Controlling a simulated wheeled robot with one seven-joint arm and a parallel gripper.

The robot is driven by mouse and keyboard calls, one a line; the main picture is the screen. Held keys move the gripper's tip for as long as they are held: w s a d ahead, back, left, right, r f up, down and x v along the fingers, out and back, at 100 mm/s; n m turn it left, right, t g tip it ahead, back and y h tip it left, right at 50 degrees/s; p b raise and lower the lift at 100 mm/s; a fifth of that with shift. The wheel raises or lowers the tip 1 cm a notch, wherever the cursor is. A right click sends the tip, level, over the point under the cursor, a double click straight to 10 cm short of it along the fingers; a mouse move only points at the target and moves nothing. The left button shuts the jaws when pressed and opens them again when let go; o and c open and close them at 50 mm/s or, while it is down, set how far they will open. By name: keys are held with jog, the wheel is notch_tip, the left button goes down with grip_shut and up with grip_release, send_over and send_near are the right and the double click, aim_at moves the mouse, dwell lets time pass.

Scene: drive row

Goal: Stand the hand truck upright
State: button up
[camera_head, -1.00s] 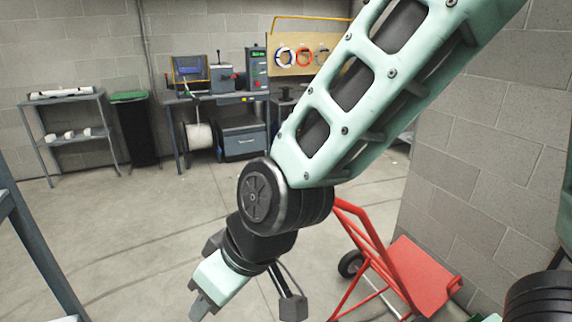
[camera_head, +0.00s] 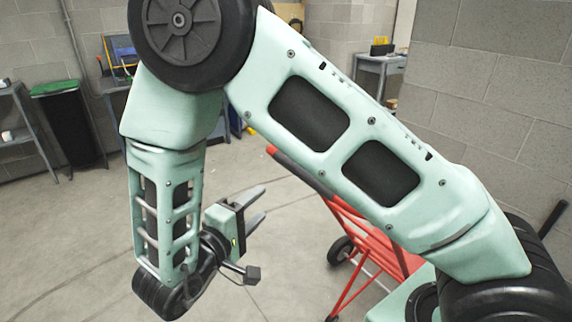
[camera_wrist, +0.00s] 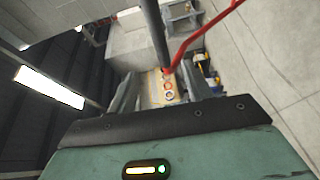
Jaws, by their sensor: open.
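The red hand truck (camera_head: 345,230) stands tilted on the floor right of my gripper in the head view. A black wheel (camera_head: 342,250) rests on the floor, and my arm hides part of its frame. Its upper end, with a dark bar, leans up toward the left. My gripper (camera_head: 262,201) is open and empty, its fingers pointing toward the right, a little left of and below that upper end. In the wrist view a red tube (camera_wrist: 205,35) and a dark bar (camera_wrist: 152,35) cross beyond the open fingers; I see no contact.
A block wall (camera_head: 485,110) stands close on the right. A black bin with a green lid (camera_head: 58,88) and a grey shelf (camera_head: 22,130) are at the back left. A small grey table (camera_head: 382,65) stands at the back. The floor at lower left is clear.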

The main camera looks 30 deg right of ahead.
aim_at(294, 173)
jog(key=p+x, duration=0.2)
jog(key=x, duration=1.5)
jog(key=shift+d+r, duration=0.15)
jog(key=shift+d, duration=0.1)
